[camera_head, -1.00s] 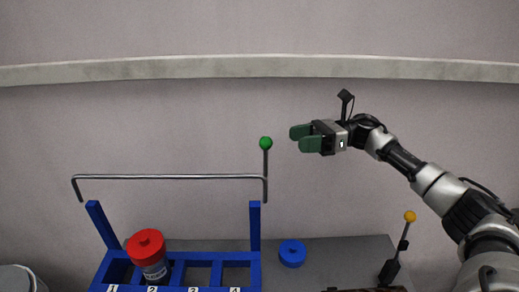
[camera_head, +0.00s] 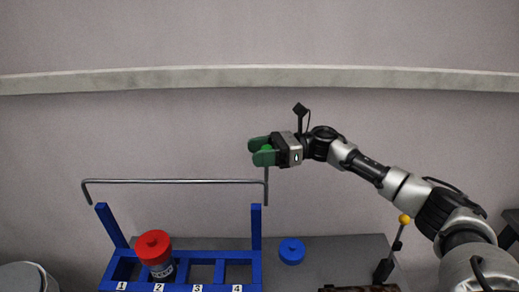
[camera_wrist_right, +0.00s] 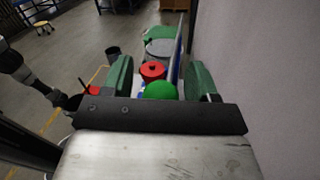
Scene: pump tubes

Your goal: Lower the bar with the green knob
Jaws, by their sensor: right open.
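The metal bar (camera_head: 180,181) is raised above the blue rack (camera_head: 256,228), with its upright right end rising to the green knob (camera_head: 266,149). My right gripper (camera_head: 262,151) is at the knob, with its green fingers on either side of it. In the right wrist view the green knob (camera_wrist_right: 160,90) sits between the two spread fingers, with gaps on both sides. The right gripper is open. The knob is partly hidden by the fingers in the head view. My left gripper is not in view.
A red-capped bottle (camera_head: 154,247) stands in the rack near slot 2. A blue cap (camera_head: 292,251) lies on the grey table (camera_head: 340,252) to the right. A lever with a yellow knob (camera_head: 404,219) stands at the table's right. A wall is behind.

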